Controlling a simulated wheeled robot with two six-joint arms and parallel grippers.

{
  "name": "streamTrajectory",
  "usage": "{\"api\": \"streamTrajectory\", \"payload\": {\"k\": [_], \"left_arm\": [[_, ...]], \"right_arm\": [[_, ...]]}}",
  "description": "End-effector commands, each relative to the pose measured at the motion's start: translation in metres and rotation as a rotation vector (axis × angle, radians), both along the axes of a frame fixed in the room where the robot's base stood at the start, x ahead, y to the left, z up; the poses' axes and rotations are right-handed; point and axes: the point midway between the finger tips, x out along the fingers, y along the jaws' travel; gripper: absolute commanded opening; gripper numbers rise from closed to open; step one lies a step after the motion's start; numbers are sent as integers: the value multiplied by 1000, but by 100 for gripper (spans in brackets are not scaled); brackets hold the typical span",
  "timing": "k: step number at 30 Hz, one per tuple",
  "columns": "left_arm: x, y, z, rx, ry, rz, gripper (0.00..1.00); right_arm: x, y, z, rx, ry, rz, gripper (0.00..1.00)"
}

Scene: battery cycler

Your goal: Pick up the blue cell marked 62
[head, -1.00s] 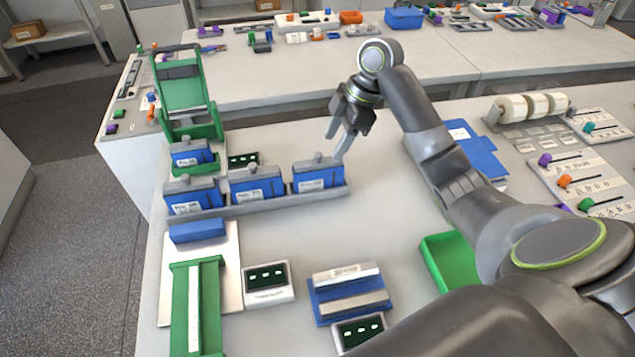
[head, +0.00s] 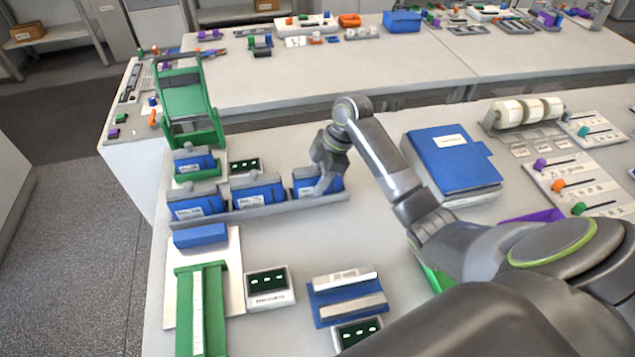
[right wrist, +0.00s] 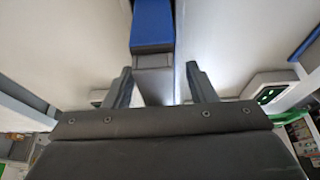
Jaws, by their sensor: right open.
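Three blue cells with grey tops stand in a row on a grey rack (head: 270,211) in the head view: a left one (head: 195,206), a middle one (head: 258,194) and a right one (head: 304,187). Another blue cell (head: 194,162) sits at the foot of the green stand behind. Their labels are too small to read, so I cannot tell which is marked 62. My right gripper (head: 323,183) is open at the right cell and partly hides it. In the right wrist view, a blue and grey body (right wrist: 153,28) reaches between the spread fingers (right wrist: 163,88). My left gripper is not in view.
A green stand (head: 186,103) rises behind the rack. In front lie a blue block (head: 200,236), a green fixture (head: 201,310), a small display box (head: 268,288) and a blue holder (head: 347,297). A blue binder (head: 450,160) lies right of my arm.

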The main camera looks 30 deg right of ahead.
Motion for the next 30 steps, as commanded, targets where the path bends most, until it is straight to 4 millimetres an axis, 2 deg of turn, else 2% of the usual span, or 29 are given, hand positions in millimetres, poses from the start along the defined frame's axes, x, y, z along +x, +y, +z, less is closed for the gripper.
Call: {"api": "streamTrajectory", "payload": {"k": [2, 13, 25, 30], "left_arm": [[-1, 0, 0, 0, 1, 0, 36], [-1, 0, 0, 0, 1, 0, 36], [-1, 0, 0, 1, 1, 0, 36], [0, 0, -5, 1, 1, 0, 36]], "right_arm": [[0, 0, 0, 0, 0, 0, 48], [0, 0, 1, 0, 0, 0, 0], [1, 0, 4, 0, -4, 2, 0], [2, -1, 21, -1, -8, 2, 0]]}}
